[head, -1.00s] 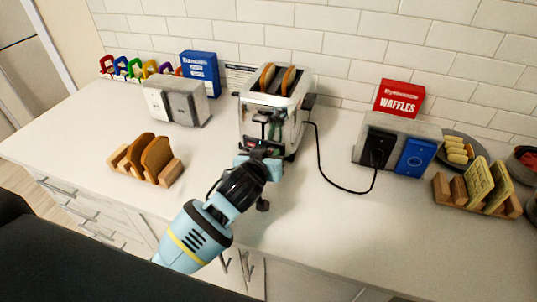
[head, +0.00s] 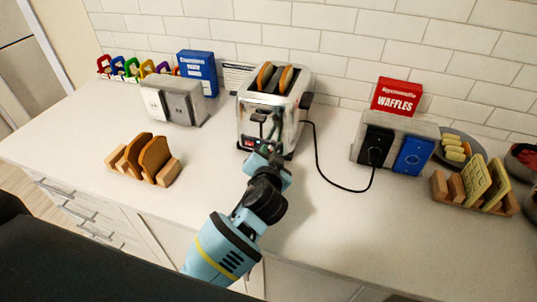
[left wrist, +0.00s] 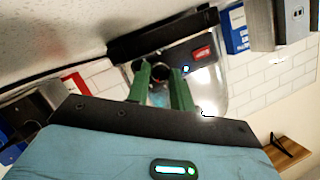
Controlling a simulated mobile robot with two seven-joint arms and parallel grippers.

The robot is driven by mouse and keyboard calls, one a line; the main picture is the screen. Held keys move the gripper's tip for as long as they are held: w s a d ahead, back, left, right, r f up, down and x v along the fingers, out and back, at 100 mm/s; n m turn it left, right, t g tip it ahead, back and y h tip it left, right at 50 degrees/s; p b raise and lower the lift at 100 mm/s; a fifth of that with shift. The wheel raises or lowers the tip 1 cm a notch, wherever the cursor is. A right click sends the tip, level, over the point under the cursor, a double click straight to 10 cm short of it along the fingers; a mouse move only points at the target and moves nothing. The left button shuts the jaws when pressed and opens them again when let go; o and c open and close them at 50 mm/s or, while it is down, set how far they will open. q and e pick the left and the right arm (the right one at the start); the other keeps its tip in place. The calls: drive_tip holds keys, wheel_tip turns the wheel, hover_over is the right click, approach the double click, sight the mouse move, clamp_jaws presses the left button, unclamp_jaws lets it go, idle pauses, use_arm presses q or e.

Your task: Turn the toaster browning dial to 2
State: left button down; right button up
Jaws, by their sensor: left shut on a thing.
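The chrome toaster (head: 300,107) stands upright near the back wall, with two bread slices (head: 274,78) in its slots. My left gripper (head: 268,152) is at the low front of the toaster. In the left wrist view, its green fingers (left wrist: 161,82) are shut on a small dark round knob (left wrist: 158,72), which looks like the browning dial, on the toaster's shiny front (left wrist: 213,80). The fingers and the angle hide the dial's numbers and pointer, so its setting cannot be read. My right gripper is not in view.
A black cord (head: 321,165) runs from the toaster to an outlet block (head: 405,127) on the right. A wooden rack (head: 168,171) with bread stands at left. A red waffles box (head: 397,97) and a blue box (head: 199,70) are behind.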

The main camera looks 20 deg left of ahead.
use_arm(q)
drive_tip(key=shift+m, duration=0.4)
drive_tip(key=c, duration=1.2)
unclamp_jaws()
drive_tip(key=shift+c, duration=0.2)
drive_tip(key=shift+s+d, duration=0.2)
drive_tip(key=shift+s, duration=0.35)
drive_tip(key=v, duration=0.6)
drive_tip(key=shift+s+d+r, duration=0.1)
drive_tip(key=shift+s+d, duration=0.05)
drive_tip(key=shift+s, duration=0.15)
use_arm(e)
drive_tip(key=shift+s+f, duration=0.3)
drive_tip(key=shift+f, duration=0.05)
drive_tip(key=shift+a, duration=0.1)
